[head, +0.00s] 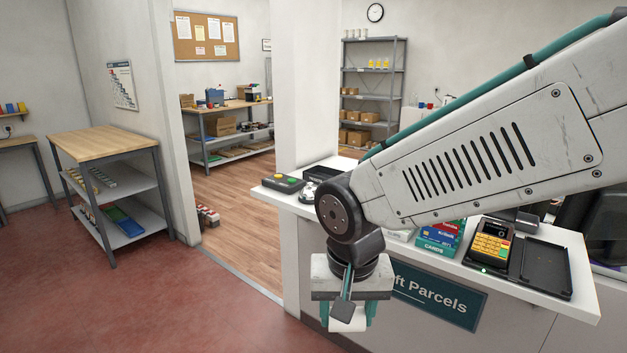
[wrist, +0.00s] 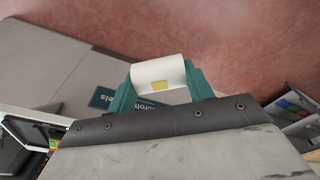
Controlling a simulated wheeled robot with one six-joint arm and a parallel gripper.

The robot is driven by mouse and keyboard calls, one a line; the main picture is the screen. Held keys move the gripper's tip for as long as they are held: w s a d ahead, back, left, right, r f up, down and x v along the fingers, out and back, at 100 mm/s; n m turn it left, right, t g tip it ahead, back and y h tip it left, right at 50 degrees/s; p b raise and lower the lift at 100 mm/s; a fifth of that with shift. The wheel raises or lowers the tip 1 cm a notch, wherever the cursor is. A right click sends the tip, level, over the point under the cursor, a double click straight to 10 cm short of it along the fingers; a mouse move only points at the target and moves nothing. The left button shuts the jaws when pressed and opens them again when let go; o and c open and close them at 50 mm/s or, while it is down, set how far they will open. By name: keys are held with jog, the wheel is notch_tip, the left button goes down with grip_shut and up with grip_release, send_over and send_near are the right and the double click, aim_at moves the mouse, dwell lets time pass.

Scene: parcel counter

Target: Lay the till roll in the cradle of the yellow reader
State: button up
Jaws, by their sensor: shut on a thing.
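My gripper (head: 348,318) is shut on the white till roll (head: 347,324), in front of the counter and below its top. I cannot tell from here whether this is the cradle.
The white counter (head: 562,300) carries a box of cards (head: 437,240) left of the reader and a button box (head: 282,183) at its far left end. A dark sign hangs on its front. The red floor (head: 190,300) to the left is clear. A shelved bench (head: 105,150) stands further left.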

jog(key=w+d+f+n, duration=0.25)
jog(key=w+f, duration=0.35)
jog(key=w, duration=0.5)
jog(key=w+d+f+m, duration=0.1)
jog(key=w+d+f, duration=0.3)
jog(key=d+f, duration=0.5)
jog(key=w+d+f+m, duration=0.1)
jog(key=w+d+f, duration=0.3)
jog(key=d+f, duration=0.5)
jog(key=shift+d+f, duration=0.2)
jog(key=shift+d, duration=0.25)
